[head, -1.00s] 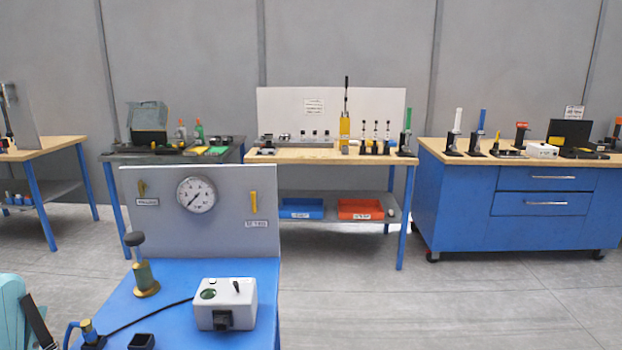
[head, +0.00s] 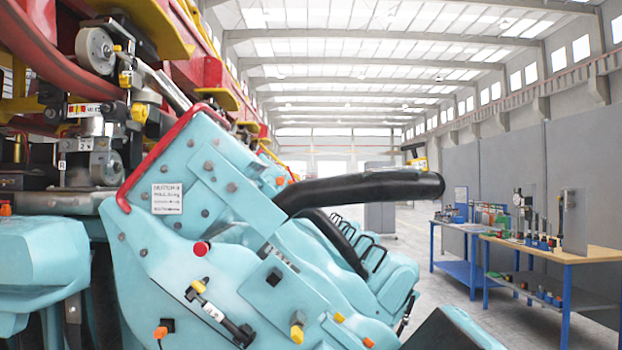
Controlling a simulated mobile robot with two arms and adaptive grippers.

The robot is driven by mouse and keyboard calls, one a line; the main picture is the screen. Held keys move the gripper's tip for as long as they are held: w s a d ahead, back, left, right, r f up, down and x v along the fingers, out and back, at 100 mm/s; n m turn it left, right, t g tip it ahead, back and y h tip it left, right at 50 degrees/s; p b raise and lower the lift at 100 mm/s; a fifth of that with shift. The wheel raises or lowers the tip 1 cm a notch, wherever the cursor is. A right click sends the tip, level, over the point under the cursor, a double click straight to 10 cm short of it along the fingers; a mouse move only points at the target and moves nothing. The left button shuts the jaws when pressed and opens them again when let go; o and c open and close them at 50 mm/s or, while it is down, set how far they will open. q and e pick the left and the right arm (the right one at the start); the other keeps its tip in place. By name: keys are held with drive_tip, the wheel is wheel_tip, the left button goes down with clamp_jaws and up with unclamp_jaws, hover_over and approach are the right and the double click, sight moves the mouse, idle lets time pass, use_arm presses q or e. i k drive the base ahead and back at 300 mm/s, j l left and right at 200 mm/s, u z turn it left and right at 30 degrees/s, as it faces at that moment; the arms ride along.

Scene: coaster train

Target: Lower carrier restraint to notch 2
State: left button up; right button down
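The teal carrier (head: 215,215) fills the left and middle of the head view. A thick black padded bar (head: 365,188), which looks like the restraint, sticks out to the right from its upper part, roughly level. A second black bar (head: 338,243) curves down behind it. A small white label (head: 167,198) sits on the carrier's side, too small to read. A red button (head: 201,248) and a small black cylinder with a yellow end (head: 220,313) are on the lower side. No notch marks can be made out. Neither gripper is in view.
Red track structure (head: 60,55) with wheels (head: 97,48) stands at the upper left. Several thin black handles (head: 372,255) rise from the teal seats behind. Wooden-topped workbenches (head: 560,252) with tools stand along the right wall.

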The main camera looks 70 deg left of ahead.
sight(406, 184)
drive_tip(key=u, duration=1.7)
